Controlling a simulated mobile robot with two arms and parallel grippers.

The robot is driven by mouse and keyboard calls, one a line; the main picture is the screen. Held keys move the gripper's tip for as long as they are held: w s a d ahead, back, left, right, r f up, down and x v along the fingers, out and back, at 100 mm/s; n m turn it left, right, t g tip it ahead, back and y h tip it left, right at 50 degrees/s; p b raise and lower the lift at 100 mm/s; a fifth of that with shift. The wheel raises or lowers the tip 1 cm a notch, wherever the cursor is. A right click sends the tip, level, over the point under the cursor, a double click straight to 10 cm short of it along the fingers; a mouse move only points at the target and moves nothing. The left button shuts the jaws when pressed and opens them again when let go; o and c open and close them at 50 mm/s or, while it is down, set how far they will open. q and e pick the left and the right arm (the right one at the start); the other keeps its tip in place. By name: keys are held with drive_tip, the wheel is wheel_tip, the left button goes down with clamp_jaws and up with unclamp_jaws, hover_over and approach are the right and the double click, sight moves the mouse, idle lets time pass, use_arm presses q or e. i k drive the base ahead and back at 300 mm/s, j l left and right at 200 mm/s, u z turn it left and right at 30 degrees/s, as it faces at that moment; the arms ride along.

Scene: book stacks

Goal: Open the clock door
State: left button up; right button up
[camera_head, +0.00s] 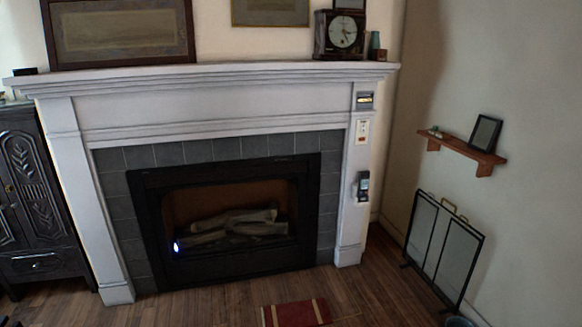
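A dark mantel clock (339,36) with a round pale dial stands on the right end of the white mantelpiece (220,79), at the top of the head view. Its front faces me at a slight angle. Its door looks closed, though the clock is too small to be sure. Neither of my grippers shows in the head view, and nothing of mine touches the clock.
A white fireplace surround frames a black firebox (230,222). A dark carved cabinet (36,200) stands at left. A wooden wall shelf (462,150) and a folding screen (443,245) are at right. A red book-like object (297,313) lies on the floor.

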sight(364, 32)
drive_tip(key=i, duration=2.1)
